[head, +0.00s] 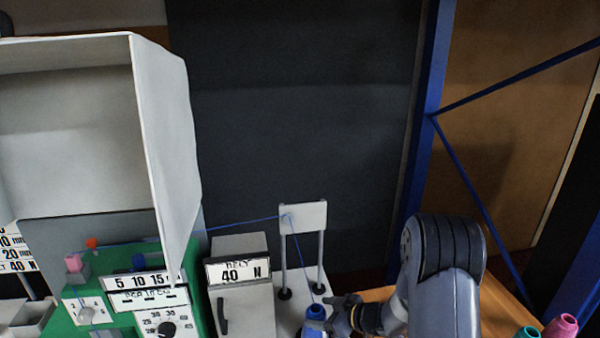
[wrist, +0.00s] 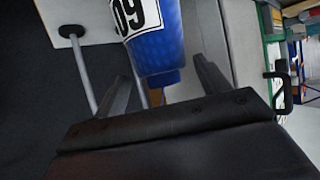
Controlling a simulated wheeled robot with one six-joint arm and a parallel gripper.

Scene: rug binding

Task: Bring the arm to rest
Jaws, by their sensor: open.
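My gripper (head: 338,308) is in the lower middle of the head view, beside a blue thread cone (head: 316,312). In the wrist view my gripper (wrist: 163,72) is open, its two dark fingers apart. The blue cone (wrist: 155,45) with a white label reading 09 shows just beyond and between the fingertips. Gaps show on both sides of the cone, so the fingers do not close on it. The lower part of the cone is cut off by the head view's bottom edge.
A white stand (head: 303,216) with two posts rises behind the cone, a blue thread running to it. A grey box (head: 240,300) marked 40 N and a green machine (head: 200,300) stand left. Blue rack bars (head: 425,130), teal (head: 527,333) and pink cones (head: 562,327) are right.

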